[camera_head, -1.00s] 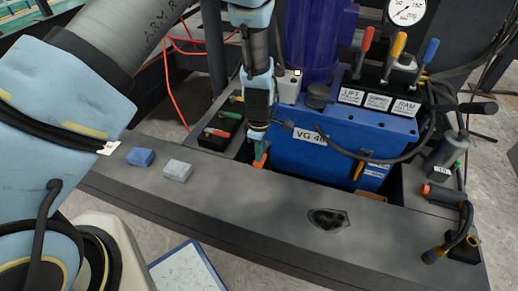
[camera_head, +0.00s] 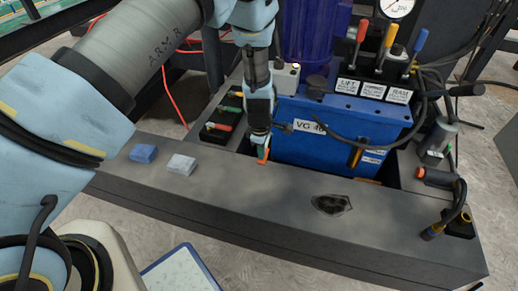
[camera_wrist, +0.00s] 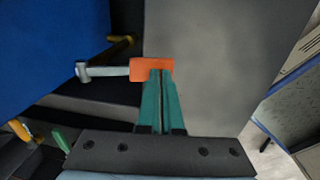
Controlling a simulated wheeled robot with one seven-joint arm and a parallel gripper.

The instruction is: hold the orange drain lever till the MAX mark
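The orange drain lever handle (camera_wrist: 140,67) shows in the wrist view, on a grey metal rod (camera_wrist: 105,71) that runs left to a pivot end. It also shows in the head view as a small orange piece (camera_head: 263,155) at the front left corner of the blue tank. My gripper's teal fingers (camera_wrist: 158,80) are together, with only a thin line between them. Their tips overlap the near side of the handle and seem to touch it; the handle spreads wider than both tips. In the head view my gripper (camera_head: 262,145) points down at the lever. I cannot make out a MAX mark.
The blue tank (camera_head: 340,145) marked VG stands behind the lever, with red, orange and blue levers on top. A dark grey beam (camera_head: 250,195) runs in front, carrying a blue block (camera_head: 143,153), a grey block (camera_head: 181,164) and a dark patch (camera_head: 331,204).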

